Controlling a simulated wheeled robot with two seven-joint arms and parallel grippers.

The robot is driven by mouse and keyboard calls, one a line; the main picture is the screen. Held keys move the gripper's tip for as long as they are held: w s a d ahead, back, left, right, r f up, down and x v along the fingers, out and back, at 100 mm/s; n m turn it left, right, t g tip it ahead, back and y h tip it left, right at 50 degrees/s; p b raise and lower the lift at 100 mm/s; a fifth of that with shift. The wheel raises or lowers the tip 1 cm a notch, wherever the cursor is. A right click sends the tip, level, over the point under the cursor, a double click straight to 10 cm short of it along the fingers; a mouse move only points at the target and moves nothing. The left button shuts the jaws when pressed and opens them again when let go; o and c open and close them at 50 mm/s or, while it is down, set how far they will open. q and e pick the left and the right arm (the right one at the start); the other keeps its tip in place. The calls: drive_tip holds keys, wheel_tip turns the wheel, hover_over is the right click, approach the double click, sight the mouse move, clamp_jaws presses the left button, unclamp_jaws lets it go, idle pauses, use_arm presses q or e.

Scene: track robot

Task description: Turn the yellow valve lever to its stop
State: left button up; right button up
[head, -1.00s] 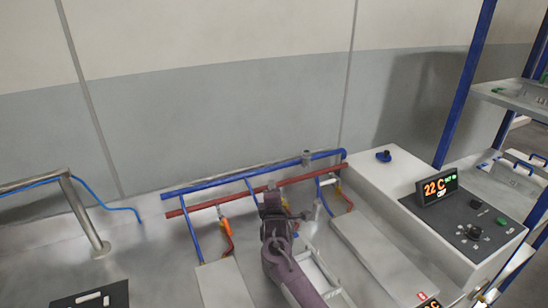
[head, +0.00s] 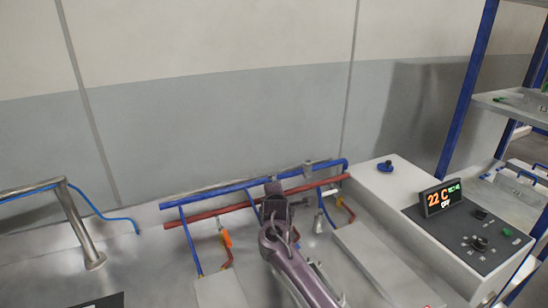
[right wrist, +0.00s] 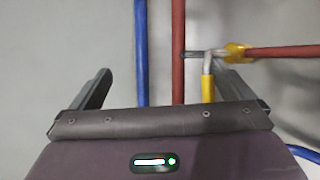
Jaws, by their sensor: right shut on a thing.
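The yellow valve lever (right wrist: 208,89) shows in the right wrist view as a short yellow handle hanging from a silver valve stem (right wrist: 207,60). It lies between the fingers of my right gripper (right wrist: 160,72), close to the right-hand finger. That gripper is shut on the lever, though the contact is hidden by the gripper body. In the head view, my right gripper (head: 274,192) is at the blue and red pipes and hides the lever. My left gripper is not in view.
A blue pipe (head: 230,186) and a red pipe (head: 205,214) run along the wall. An orange handle (head: 226,238) hangs on a branch to the left. A metal rail (head: 82,225) stands at left.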

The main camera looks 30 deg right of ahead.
drive_tip(key=shift+d+r, duration=0.3)
drive_tip(key=shift+r, duration=0.3)
drive_tip(key=shift+a+r, duration=0.1)
drive_tip(key=shift+c, duration=1.4)
drive_tip(key=shift+s+a+r+p, duration=0.15)
drive_tip(key=shift+s+r+p, duration=0.05)
drive_tip(key=shift+s+p, duration=0.15)
drive_tip(key=shift+c, duration=0.7)
drive_tip(key=shift+s+a+r+p, duration=0.1)
drive_tip(key=shift+s+p, duration=0.05)
drive_tip(key=shift+p, duration=0.15)
drive_tip(key=shift+c, duration=0.3)
drive_tip(key=shift+s+a+p, duration=0.25)
drive_tip(key=shift+s+p, duration=0.15)
drive_tip(key=shift+p, duration=0.2)
drive_tip(key=shift+c, duration=1)
drive_tip(key=shift+s+a+r+p, duration=0.25)
drive_tip(key=shift+s+a+p, duration=0.55)
drive_tip(key=shift+s+a, duration=0.2)
drive_tip(key=c, duration=0.4)
drive_tip(key=shift+s+a+f+p, duration=0.1)
drive_tip(key=shift+s+a+p, duration=0.85)
drive_tip(key=shift+p, duration=0.45)
drive_tip(key=shift+s+a+f+p, duration=0.1)
drive_tip(key=shift+s+a+p, duration=0.6)
drive_tip(key=shift+s+p, duration=0.55)
